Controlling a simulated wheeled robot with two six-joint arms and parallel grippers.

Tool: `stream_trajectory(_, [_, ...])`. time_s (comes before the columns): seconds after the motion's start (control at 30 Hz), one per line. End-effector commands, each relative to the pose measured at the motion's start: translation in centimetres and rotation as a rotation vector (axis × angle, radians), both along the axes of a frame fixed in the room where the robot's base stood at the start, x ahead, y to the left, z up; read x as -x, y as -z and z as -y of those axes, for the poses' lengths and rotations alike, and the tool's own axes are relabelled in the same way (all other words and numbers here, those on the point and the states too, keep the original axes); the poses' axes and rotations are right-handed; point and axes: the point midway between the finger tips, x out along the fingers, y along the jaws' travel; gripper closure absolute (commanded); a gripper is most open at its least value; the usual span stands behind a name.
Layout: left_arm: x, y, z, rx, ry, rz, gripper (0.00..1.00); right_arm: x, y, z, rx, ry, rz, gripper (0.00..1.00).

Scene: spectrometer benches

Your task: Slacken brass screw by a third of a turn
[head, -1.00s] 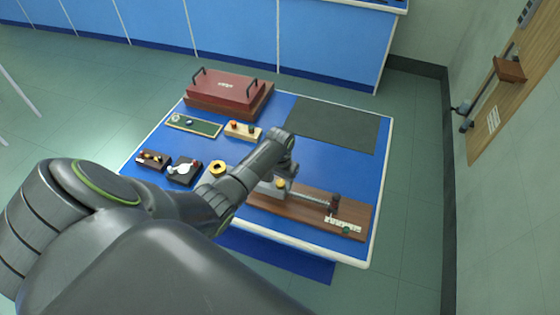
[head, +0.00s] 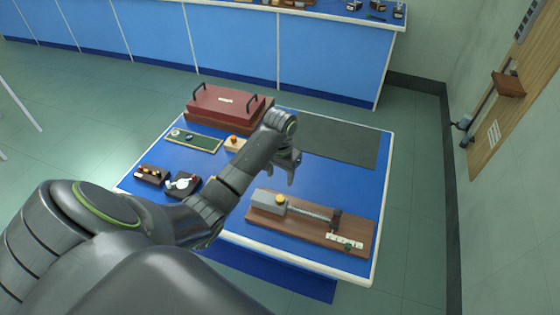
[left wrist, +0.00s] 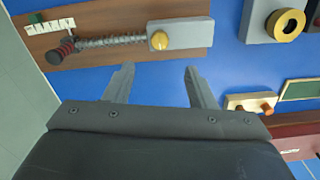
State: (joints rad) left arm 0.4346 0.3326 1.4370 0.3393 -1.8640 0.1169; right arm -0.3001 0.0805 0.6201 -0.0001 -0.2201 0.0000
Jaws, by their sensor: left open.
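A round brass-yellow screw head (head: 280,200) sits on the grey block (head: 270,206) of a brown wooden board (head: 310,230). In the left wrist view the brass screw (left wrist: 160,40) shows with a faint line across its face. My left gripper (head: 293,177) is open and empty above the blue table, a little behind the screw in the head view. In the left wrist view its fingertips (left wrist: 159,70) point toward the screw, apart from it, one on each side. My right gripper is not in view.
A threaded rod with a dark red end (head: 335,220) runs from the grey block. A yellow ring on a grey base (left wrist: 288,24) stands nearby. A dark red case (head: 228,103), a green board (head: 194,140) and small dark boxes (head: 152,175) share the table. A dark mat (head: 345,142) is bare.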

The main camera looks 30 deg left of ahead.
Motion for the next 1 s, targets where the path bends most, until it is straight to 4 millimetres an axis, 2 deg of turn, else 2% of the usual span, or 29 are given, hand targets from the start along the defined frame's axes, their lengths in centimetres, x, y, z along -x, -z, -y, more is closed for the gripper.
stream_trajectory(0.13, [-0.1,-3.0,-0.1,-0.002,0.001,0.005,0.50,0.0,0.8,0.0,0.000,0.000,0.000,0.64])
stream_trajectory(0.2, [0.0,-4.6,0.0,-0.001,0.000,0.002,0.50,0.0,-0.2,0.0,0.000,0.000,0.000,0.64])
stream_trajectory(0.3, [0.0,-5.6,0.0,0.000,-0.001,0.001,0.50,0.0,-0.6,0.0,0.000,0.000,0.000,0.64])
stream_trajectory(0.47, [0.0,-6.1,0.0,-0.001,-0.001,-0.001,0.50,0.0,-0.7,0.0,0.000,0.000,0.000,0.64])
stream_trajectory(1.0, [0.1,-5.9,0.0,-0.001,0.000,0.000,0.50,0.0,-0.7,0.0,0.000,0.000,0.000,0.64])
